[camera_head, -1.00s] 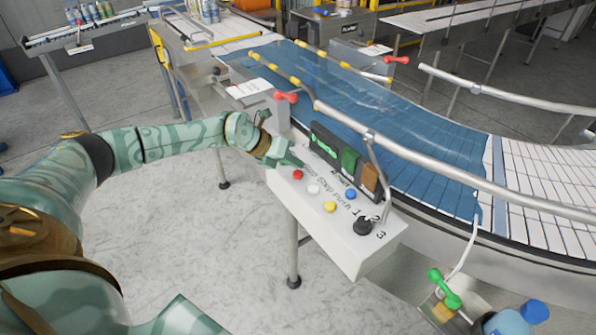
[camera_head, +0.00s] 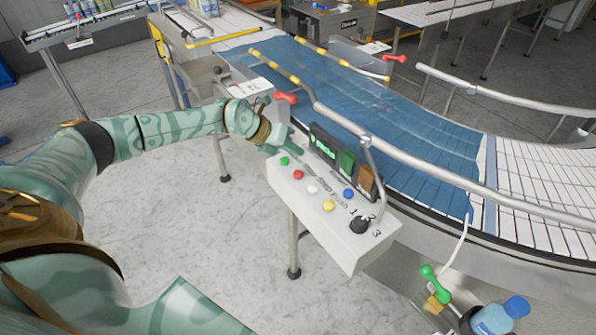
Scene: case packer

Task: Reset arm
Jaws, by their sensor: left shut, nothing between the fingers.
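My left arm reaches in from the left. My left gripper (camera_head: 276,146) is shut and empty, at the far left end of the white control panel (camera_head: 318,246). It is just beyond the green button (camera_head: 284,161); I cannot tell whether it touches the panel. The panel also carries a red button (camera_head: 298,175), a white button (camera_head: 313,188), a yellow button (camera_head: 329,206), a blue button (camera_head: 348,193) and a black rotary knob (camera_head: 360,224) marked 1, 2, 3. My right gripper is not in view.
A dark display box (camera_head: 328,150) with green and orange parts stands behind the buttons. A metal guide rail (camera_head: 420,165) runs along the conveyor (camera_head: 420,130) with its blue curtain. A red clamp handle (camera_head: 286,97) is beyond the gripper. A blue-capped bottle (camera_head: 492,320) sits at lower right.

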